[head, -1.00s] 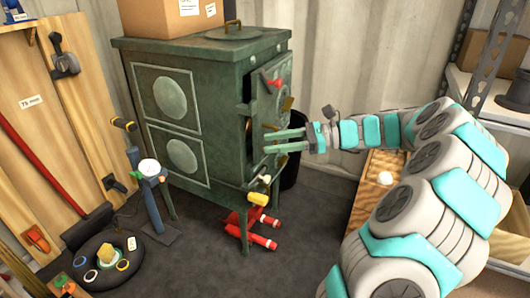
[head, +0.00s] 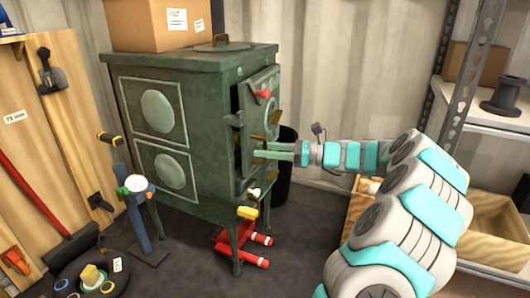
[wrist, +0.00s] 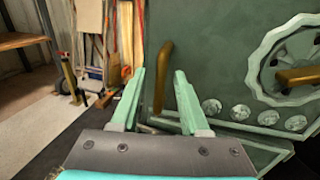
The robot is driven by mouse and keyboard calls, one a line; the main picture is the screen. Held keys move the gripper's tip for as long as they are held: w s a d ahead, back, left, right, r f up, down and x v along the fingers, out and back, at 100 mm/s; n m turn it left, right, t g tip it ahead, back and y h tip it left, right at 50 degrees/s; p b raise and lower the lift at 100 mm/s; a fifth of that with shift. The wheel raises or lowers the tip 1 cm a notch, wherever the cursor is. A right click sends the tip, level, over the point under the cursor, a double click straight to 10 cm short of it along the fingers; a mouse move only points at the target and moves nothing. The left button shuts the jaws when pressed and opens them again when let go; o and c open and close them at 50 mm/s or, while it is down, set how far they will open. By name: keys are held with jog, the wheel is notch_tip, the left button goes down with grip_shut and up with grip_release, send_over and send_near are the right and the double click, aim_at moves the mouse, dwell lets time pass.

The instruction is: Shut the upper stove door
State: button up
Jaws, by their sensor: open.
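The green stove (head: 205,70) stands left of centre in the head view. Its upper door (head: 262,108) is ajar, with a dark gap along its left edge. A red handle (head: 263,94) is on it. My gripper (head: 258,150) is open at the stove's front, close to the door's lower part. In the wrist view my open fingers (wrist: 159,82) have a brass handle (wrist: 163,72) showing between them; I cannot tell whether they touch it. The door's face (wrist: 215,50) with a round vent wheel (wrist: 290,62) fills the right of that view.
A cardboard box (head: 155,25) and a lid (head: 222,44) are on the stove top. A black bin (head: 285,165) is behind my gripper. A wooden crate (head: 490,215) and metal shelf (head: 485,118) are at right.

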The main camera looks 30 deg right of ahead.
jog(key=shift+a, duration=0.1)
jog(key=shift+c, duration=0.3)
grip_shut()
dwell(1.1)
